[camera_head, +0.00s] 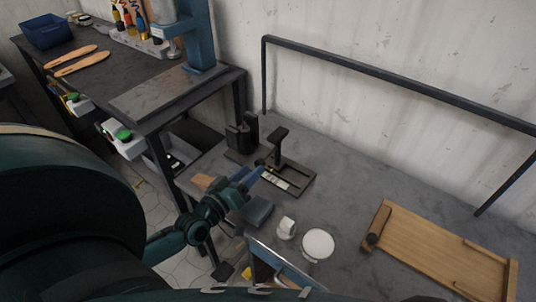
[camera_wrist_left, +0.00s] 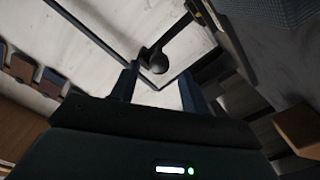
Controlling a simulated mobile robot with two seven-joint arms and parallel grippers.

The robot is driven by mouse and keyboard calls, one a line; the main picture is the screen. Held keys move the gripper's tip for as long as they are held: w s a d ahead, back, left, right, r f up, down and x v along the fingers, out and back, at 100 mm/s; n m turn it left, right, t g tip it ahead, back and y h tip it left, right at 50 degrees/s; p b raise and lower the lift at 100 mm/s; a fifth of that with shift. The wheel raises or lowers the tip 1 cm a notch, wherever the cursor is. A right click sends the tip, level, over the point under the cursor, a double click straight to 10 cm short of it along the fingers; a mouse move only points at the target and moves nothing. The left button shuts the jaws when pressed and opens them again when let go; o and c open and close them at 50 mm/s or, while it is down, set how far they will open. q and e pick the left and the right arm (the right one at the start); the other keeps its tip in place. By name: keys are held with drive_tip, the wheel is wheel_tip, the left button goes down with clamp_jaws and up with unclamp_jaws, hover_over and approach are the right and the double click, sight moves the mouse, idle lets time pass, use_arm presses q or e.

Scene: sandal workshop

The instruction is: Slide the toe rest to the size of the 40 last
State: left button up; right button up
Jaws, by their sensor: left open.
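A dark fixture (camera_head: 300,185) with a flat base and a pale scale strip (camera_head: 274,181) lies on the grey bench. A black upright with a flat top (camera_head: 279,136) rises from it. I cannot tell for sure which of its parts is the toe rest. My left gripper (camera_head: 262,170) is at the fixture's left side, low over the bench. In the left wrist view its two fingers (camera_wrist_left: 160,92) are apart, with a dark round knob (camera_wrist_left: 154,60) beyond and between them; contact is not visible. I cannot identify the 40 last. My right gripper is not in view.
A black block-like holder (camera_head: 243,136) stands behind the fixture. A white cup (camera_head: 287,228), a round white disc (camera_head: 318,244) and a wooden board (camera_head: 440,250) lie nearer and to the right. A tan block (camera_head: 203,182) is left of the gripper. A metal rail (camera_head: 390,78) runs along the back.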

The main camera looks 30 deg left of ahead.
sight(268, 154)
use_arm(q)
drive_tip(key=w, duration=0.5)
drive_tip(key=w+d, duration=0.1)
drive_tip(key=w, duration=0.2)
drive_tip(key=shift+w, duration=0.2)
drive_tip(key=shift+a, duration=0.1)
drive_tip(key=shift+c, duration=0.6)
clamp_jaws()
